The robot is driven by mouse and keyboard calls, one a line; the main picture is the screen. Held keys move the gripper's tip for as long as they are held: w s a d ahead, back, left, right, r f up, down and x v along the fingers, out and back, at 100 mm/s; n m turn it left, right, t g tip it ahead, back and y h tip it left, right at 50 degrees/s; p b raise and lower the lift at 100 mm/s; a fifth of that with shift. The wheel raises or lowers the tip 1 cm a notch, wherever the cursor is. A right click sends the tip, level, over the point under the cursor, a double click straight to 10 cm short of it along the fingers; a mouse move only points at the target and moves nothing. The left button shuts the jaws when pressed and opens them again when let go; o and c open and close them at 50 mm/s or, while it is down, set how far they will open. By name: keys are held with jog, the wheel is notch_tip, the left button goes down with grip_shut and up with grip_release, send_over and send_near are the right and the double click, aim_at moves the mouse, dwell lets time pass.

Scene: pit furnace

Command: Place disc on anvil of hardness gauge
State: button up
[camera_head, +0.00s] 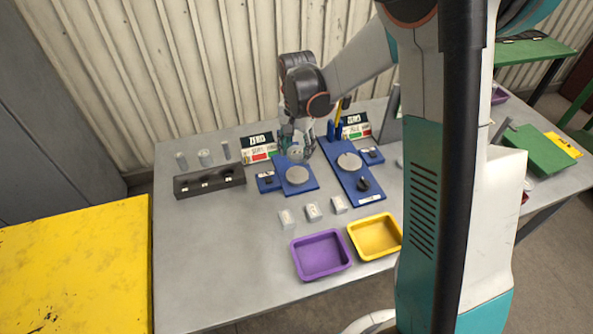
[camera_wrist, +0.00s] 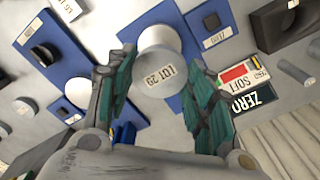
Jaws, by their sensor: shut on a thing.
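A grey disc marked "LOT 29" (camera_wrist: 155,75) is between the green-lined fingers of my gripper (camera_wrist: 163,80) in the wrist view. My gripper (camera_head: 296,143) is shut on it, and the disc (camera_head: 295,154) shows at the fingertips in the head view. Just below and in front is a blue gauge base (camera_head: 303,188) with a round silver anvil (camera_head: 298,174). In the wrist view the held disc partly covers this anvil (camera_wrist: 160,38). The gap between disc and anvil is hard to judge. A second blue gauge base (camera_head: 372,196) with a round silver plate (camera_head: 348,161) stands to the right.
Display cards, one reading ZERO and SOFT (camera_wrist: 242,88), stand behind the gauges. A black rack (camera_head: 210,182) and small cylinders (camera_head: 205,157) are at left. White blocks (camera_head: 312,211), a purple tray (camera_head: 321,256) and a yellow tray (camera_head: 376,237) are in front. The table's front left is clear.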

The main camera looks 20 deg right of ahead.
aim_at(297, 174)
jog(key=shift+f+b, duration=0.9)
jog(key=shift+f, duration=3.1)
jog(key=shift+f, duration=0.1)
jog(key=o, duration=1.4)
jog(key=shift+c, duration=0.2)
notch_tip(297, 174, up, 12)
jog(key=p, duration=0.3)
jog(key=shift+s+r, duration=0.1)
jog(key=shift+r, duration=0.15)
jog(key=s+r+n+t, duration=0.3)
jog(key=s+r+n, duration=0.1)
jog(key=s+r, duration=0.65)
jog(key=s+r+n+t, duration=0.2)
jog(key=s+n+t, duration=0.2)
jog(key=s, duration=0.8)
jog(key=shift+s+r+n, duration=0.2)
jog(key=shift+r+n, duration=0.05)
jog(key=shift+n, duration=0.25)
